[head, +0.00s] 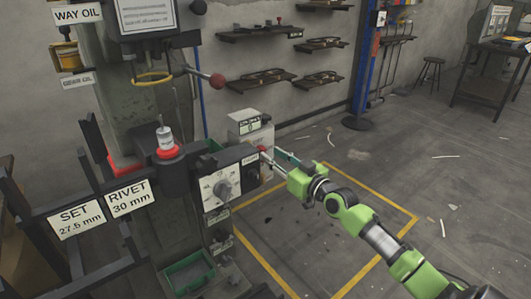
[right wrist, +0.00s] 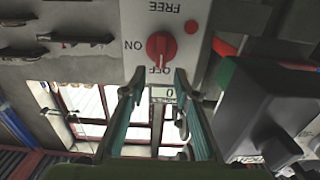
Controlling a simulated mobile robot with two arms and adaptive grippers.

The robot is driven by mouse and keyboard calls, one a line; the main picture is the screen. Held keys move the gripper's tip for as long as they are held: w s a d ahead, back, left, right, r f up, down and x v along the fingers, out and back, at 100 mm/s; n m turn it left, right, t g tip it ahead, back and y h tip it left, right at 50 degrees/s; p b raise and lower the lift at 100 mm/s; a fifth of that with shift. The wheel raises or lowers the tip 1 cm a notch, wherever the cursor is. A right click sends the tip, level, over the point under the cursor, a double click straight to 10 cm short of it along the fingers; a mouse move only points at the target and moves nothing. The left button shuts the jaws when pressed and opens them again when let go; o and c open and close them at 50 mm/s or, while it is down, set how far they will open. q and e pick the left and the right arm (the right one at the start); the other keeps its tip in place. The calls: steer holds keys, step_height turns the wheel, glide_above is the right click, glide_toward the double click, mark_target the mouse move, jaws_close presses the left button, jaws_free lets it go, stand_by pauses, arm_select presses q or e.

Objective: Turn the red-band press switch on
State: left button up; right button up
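The press (head: 155,130) with red bands fills the left of the head view. Its grey switch box (head: 248,124) is on its right side, with a red knob (head: 262,149) facing right. In the right wrist view the red knob (right wrist: 159,46) is on a pale panel with upside-down labels ON, OFF and FREE. The knob's handle appears lined up with OFF. My right gripper (head: 267,154) is at the panel, its two fingers parted and empty; in the wrist view the fingertips (right wrist: 154,84) are just below the knob, and contact cannot be told. My left gripper is not in view.
A selector dial box (head: 221,187) and a green bin (head: 188,273) are on the press's front. Signs (head: 128,197) stick out left. In the wrist view a dark block (right wrist: 255,105) is close on the right.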

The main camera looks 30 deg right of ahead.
mark_target(264, 150)
steer(key=shift+w+a+b, duration=0.2)
steer(key=shift+w+b, duration=0.15)
steer(key=shift+w, duration=1.8)
jaws_close()
